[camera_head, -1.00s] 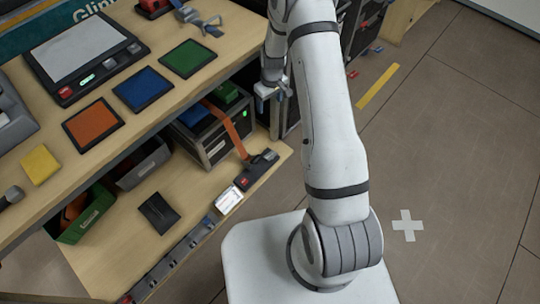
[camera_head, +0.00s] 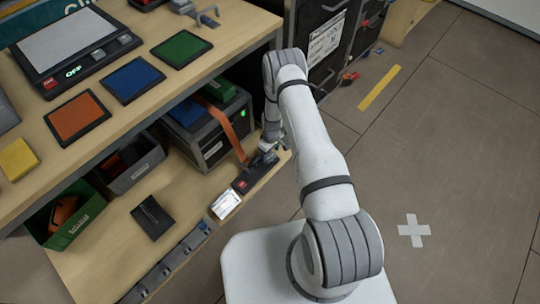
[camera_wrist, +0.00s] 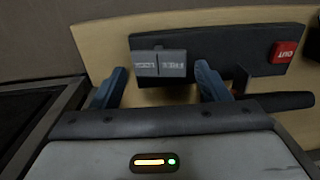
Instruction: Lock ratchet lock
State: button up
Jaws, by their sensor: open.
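The ratchet (camera_head: 251,177) is a dark unit with a red button, at the right end of the lower wooden shelf, where an orange strap (camera_head: 232,128) comes down to it. In the wrist view the ratchet (camera_wrist: 232,50) shows a grey lock piece (camera_wrist: 158,64) with two upside-down labels that seem to read LOCK and FREE, and a red OUT button (camera_wrist: 285,52). My gripper (camera_head: 268,146) is over the far end of the ratchet. In the wrist view my gripper (camera_wrist: 158,82) is open, its blue-grey fingers either side of the lock piece. Contact cannot be told.
A black case (camera_head: 215,140) stands behind the ratchet on the lower shelf. A white label card (camera_head: 225,204) lies close to it. The upper bench edge (camera_head: 190,85) overhangs the left. The floor (camera_head: 465,150) to the right is mostly clear.

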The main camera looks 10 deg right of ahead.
jog(key=shift+f, duration=0.9)
jog(key=shift+c, duration=0.3)
